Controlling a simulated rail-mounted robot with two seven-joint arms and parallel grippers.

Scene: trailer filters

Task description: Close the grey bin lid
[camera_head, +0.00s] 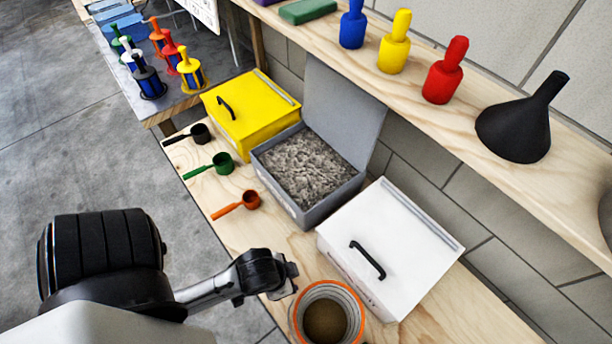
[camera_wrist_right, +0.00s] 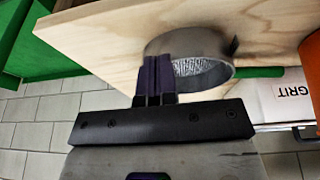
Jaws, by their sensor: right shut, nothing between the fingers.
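The grey bin (camera_head: 318,208) stands open on the wooden bench in the head view, filled with grey crumbly material. Its flat grey lid (camera_head: 343,105) stands raised at the bin's back edge, tilted slightly back. My left gripper (camera_head: 290,282) is in front of the bin, low in the picture, apart from bin and lid. Its fingers are too small and dark to tell whether they are open. My right gripper (camera_wrist_right: 156,80) shows only in the right wrist view, its dark fingers together and empty. The grey bin is not clearly seen there.
A yellow bin (camera_head: 250,112) and a white bin (camera_head: 390,245), both closed, flank the grey bin. Three scoops (camera_head: 222,163) lie in front. An orange-rimmed pot (camera_head: 327,315) is near my left gripper. A shelf with a black funnel (camera_head: 515,130) runs behind. A metal ring (camera_wrist_right: 190,65) is by my right fingers.

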